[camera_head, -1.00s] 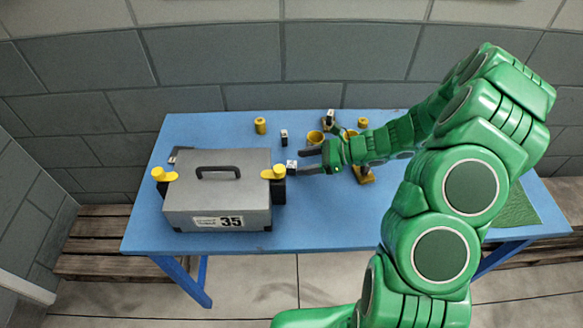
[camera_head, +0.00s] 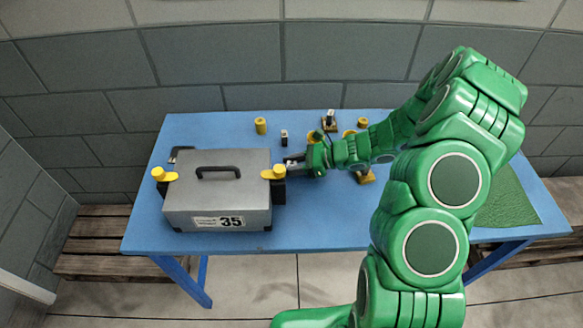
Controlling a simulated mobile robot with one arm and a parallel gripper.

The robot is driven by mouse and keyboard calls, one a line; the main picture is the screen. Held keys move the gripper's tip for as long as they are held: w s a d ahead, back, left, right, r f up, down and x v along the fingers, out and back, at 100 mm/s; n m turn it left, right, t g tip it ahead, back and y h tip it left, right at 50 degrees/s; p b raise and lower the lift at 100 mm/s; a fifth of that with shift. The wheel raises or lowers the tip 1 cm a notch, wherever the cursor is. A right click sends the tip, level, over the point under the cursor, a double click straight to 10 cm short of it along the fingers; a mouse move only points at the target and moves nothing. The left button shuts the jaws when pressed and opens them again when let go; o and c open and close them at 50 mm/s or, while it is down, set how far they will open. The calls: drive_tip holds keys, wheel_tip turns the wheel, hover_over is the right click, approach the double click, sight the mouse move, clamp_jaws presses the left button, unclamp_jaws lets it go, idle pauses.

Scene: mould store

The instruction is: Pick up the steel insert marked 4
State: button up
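A small steel block with a pale top (camera_head: 292,166) stands on the blue table, just right of the grey case. Its marking is too small to read, so I cannot tell whether it is the insert marked 4. My gripper (camera_head: 294,166) has come in from the right, with one dark finger on the far side of the block and one on the near side. The fingers look open around it, and I see no firm contact. Another small dark block with a pale top (camera_head: 284,138) stands farther back.
The grey case (camera_head: 218,190) marked 35, with yellow-topped latches, stands close left of my gripper. Yellow cylinders (camera_head: 261,126) and (camera_head: 363,122), and a small stand (camera_head: 329,122) are at the back. A green mat (camera_head: 508,207) lies right. The table front (camera_head: 330,225) is clear.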

clamp_jaws()
drive_tip(key=shift+r, duration=0.1)
